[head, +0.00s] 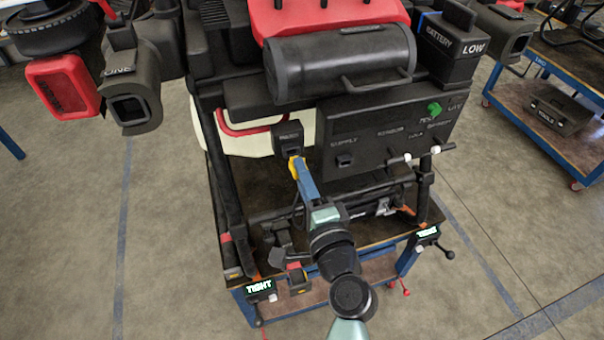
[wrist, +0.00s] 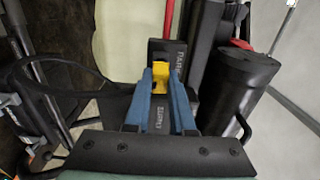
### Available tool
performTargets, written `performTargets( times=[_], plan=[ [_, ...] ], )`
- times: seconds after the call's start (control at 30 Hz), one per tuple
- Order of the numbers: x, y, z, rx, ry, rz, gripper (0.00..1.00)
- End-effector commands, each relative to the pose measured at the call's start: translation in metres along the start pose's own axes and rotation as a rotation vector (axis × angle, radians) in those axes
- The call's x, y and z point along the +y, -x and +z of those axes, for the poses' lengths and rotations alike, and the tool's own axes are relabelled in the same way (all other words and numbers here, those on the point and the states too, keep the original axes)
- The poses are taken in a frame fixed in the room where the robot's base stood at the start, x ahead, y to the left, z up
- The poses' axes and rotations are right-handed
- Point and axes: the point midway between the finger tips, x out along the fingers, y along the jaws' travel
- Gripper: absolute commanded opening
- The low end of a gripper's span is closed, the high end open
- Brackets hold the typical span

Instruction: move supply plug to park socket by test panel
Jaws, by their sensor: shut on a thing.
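My gripper (head: 303,180) has blue fingers shut on the supply plug, whose yellow part (head: 294,166) shows at the fingertips. In the wrist view the plug's yellow part (wrist: 156,76) lies between the blue fingers, and a dark part marked SUPPLY shows between them nearer the camera. The black park socket block (head: 289,136) is directly beyond the plug, left of the test panel (head: 385,135). It also shows in the wrist view (wrist: 163,50). The plug's front end meets this block or overlaps it; how deep it sits is hidden. The panel's supply socket (head: 344,160) looks empty.
The drone's black cylinder (head: 340,62) hangs above the panel. A battery marked LOW (head: 452,45) is at upper right. Dark frame posts flank the work area. A clamp box reading TIGHT (head: 260,288) is at the stand's front left. A cart (head: 550,110) stands at right.

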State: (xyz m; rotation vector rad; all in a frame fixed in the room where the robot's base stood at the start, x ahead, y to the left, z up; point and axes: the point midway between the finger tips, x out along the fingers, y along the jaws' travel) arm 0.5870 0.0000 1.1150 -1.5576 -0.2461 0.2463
Motion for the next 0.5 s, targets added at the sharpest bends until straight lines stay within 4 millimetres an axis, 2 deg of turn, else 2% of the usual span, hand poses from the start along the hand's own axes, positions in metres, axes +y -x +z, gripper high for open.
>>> performTargets(
  times=[0.5],
  plan=[
    [0.0001, -0.0076, 0.0002, -0.001, -0.002, -0.001, 0.00]
  ],
)
